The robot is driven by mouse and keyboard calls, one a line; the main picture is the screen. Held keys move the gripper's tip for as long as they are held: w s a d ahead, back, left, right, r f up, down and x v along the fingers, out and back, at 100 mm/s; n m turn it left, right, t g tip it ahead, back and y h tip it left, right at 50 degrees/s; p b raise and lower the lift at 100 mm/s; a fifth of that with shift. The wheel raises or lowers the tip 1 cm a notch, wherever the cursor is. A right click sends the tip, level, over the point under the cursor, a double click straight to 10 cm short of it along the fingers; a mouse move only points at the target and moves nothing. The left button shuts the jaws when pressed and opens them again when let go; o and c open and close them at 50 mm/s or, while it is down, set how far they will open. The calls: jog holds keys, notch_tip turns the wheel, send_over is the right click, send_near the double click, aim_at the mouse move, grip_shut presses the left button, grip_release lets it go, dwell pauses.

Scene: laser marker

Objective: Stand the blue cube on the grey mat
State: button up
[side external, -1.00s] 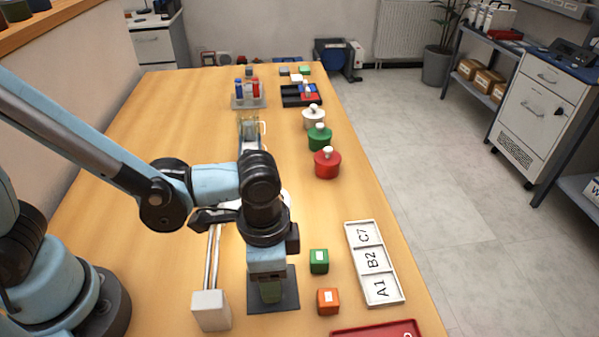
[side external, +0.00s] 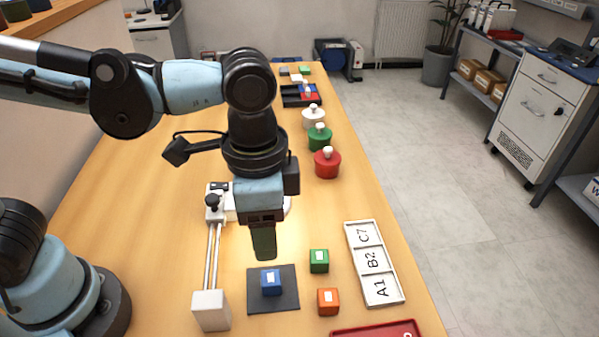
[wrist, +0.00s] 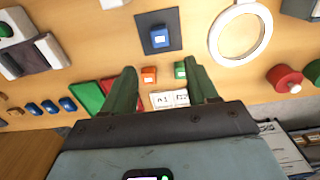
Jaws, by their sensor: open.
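The blue cube (side external: 271,282) with a white label stands on the grey mat (side external: 289,300), near its middle. In the wrist view the blue cube (wrist: 159,39) also sits on the dark mat (wrist: 148,22), with mat showing around it. My gripper (side external: 263,250) is above and behind the cube in the side view, clear of it. In the wrist view its two green fingers (wrist: 163,84) are spread apart with nothing between them.
A green cube (side external: 319,261) and an orange cube (side external: 328,301) stand right of the mat. Beyond them is a white tray (side external: 373,262) marked A1, B2, C7. A slide rail with a white block (side external: 211,310) stands left of the mat. A red tray (side external: 378,332) is at the front.

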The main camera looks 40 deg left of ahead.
jog(key=w+a+n+t, duration=0.2)
jog(key=a+n+t, duration=0.1)
jog(key=a, duration=0.6)
jog(key=w+a+n+t, duration=0.2)
jog(key=a+n+t, duration=0.2)
jog(key=a, duration=0.6)
jog(key=shift+w+a+n, duration=0.2)
jog(key=shift+w+n, duration=0.15)
jog(key=shift+n, duration=0.65)
